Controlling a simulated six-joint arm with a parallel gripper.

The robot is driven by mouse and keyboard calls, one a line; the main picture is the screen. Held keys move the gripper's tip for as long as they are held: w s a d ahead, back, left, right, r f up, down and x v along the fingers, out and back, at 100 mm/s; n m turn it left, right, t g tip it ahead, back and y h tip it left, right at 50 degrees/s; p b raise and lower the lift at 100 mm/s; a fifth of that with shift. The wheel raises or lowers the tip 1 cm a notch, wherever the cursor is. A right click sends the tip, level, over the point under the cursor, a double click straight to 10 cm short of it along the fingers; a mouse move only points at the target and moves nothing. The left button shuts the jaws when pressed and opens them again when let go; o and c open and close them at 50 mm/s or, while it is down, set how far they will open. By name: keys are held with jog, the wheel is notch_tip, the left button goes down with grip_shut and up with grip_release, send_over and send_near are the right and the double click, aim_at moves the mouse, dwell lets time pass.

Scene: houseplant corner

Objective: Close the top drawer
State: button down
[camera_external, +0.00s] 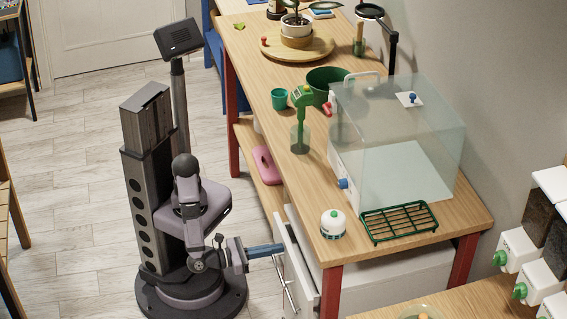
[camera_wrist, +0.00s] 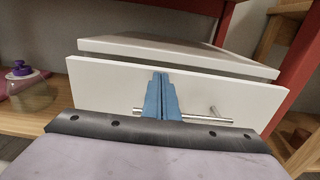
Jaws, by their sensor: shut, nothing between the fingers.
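The white drawer front (camera_wrist: 95,88) faces me in the wrist view, with a thin metal bar handle (camera_wrist: 205,118) across it. A gap shows between this front and a white panel (camera_wrist: 180,52) behind it, so the drawer stands a little out. In the external view the drawer front (camera_external: 298,262) shows at the table's left side, below the top. My gripper (camera_wrist: 160,76) is shut and empty, its blue fingers together in front of the drawer front and over the handle's line. In the external view my gripper (camera_external: 282,247) is at the drawer front; I cannot tell whether it touches.
The wooden table (camera_external: 465,215) holds a clear box (camera_external: 400,130), a green rack (camera_external: 398,221) and a white round container (camera_external: 333,223) above the drawer. A red table leg (camera_wrist: 280,75) stands right of the drawer. A purple-capped bottle (camera_wrist: 25,85) stands left. Floor is clear behind my base.

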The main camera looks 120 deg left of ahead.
aim_at(288, 243)
jog(key=shift+w+a, duration=0.15)
jog(key=shift+p+x, duration=0.85)
jog(key=shift+x, duration=1.45)
jog(key=shift+r, duration=0.15)
jog(key=p+v, duration=0.4)
jog(key=v, duration=1)
jog(key=shift+s, duration=0.25)
